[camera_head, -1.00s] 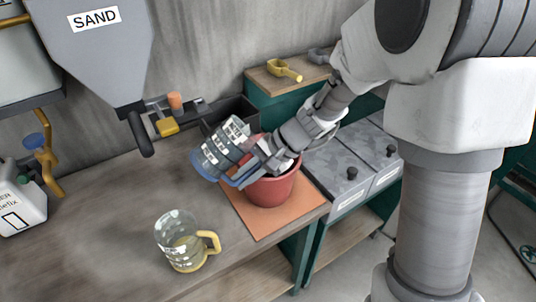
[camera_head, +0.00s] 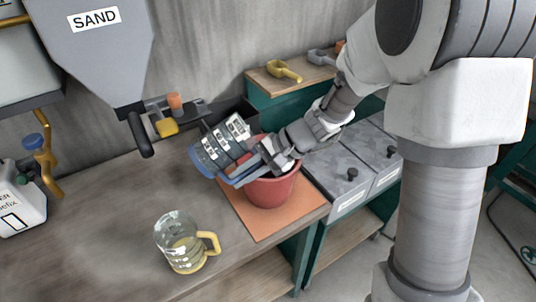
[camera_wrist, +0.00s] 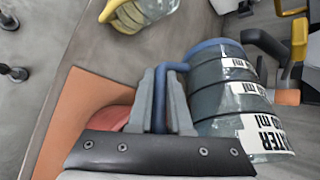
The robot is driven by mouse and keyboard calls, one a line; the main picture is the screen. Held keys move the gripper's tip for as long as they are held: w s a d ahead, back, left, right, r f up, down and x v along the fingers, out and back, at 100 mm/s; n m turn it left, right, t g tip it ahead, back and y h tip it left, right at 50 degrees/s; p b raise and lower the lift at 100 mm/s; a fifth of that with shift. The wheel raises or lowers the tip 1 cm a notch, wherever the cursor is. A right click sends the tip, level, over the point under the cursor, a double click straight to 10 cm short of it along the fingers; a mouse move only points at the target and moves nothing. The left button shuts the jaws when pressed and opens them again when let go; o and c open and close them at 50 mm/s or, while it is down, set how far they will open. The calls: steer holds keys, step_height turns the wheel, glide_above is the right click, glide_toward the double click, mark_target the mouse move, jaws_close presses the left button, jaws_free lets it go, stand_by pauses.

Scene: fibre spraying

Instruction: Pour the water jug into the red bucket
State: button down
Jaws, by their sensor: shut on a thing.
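The water jug (camera_head: 222,147) is clear with blue trim and dark bands with white labels. It is tilted, with its blue end toward the lower left, beside and partly above the left rim of the red bucket (camera_head: 271,191). My gripper (camera_head: 255,166) is shut on the jug's blue handle, above the bucket. In the wrist view my gripper (camera_wrist: 163,95) has the blue handle (camera_wrist: 172,66) between its fingers, with the jug (camera_wrist: 232,95) to the right. The red bucket (camera_wrist: 118,118) shows partly behind the gripper. No stream of water is visible, and the bucket's inside is mostly hidden.
The bucket stands on an orange mat (camera_head: 258,228) at the bench's right edge. A yellow-handled jug (camera_head: 180,242) stands at the front. A sand hopper (camera_head: 95,55) hangs at upper left. Grey lidded bins (camera_head: 340,172) stand right. A white container (camera_head: 18,205) stands far left.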

steer(key=shift+a+r+g+y, duration=0.15)
steer(key=shift+r+g+y, duration=0.15)
steer(key=shift+r+y, duration=0.4)
stand_by(0.4)
steer(key=shift+w+d+r+y+b, duration=0.2)
steer(key=shift+d+r+y+b, duration=0.15)
steer(key=shift+d+y+b, duration=0.4)
stand_by(0.6)
steer(key=shift+a+r+m+g+y+b, duration=0.2)
steer(key=shift+r+m+g+y+b, duration=0.35)
steer(key=shift+y, duration=0.7)
stand_by(0.6)
steer(key=shift+a+r+n+h+p, duration=0.1)
steer(key=shift+n+h+p, duration=0.25)
steer(key=shift+h+p, duration=0.3)
steer(key=f+h, duration=0.1)
steer(key=f+t+h, duration=0.1)
steer(key=a+h+p, duration=0.1)
steer(key=shift+s+f, duration=0.35)
steer(key=shift+f, duration=0.05)
steer(key=shift+d, duration=0.1)
steer(key=shift+f+t, duration=0.15)
steer(key=shift+t, duration=0.1)
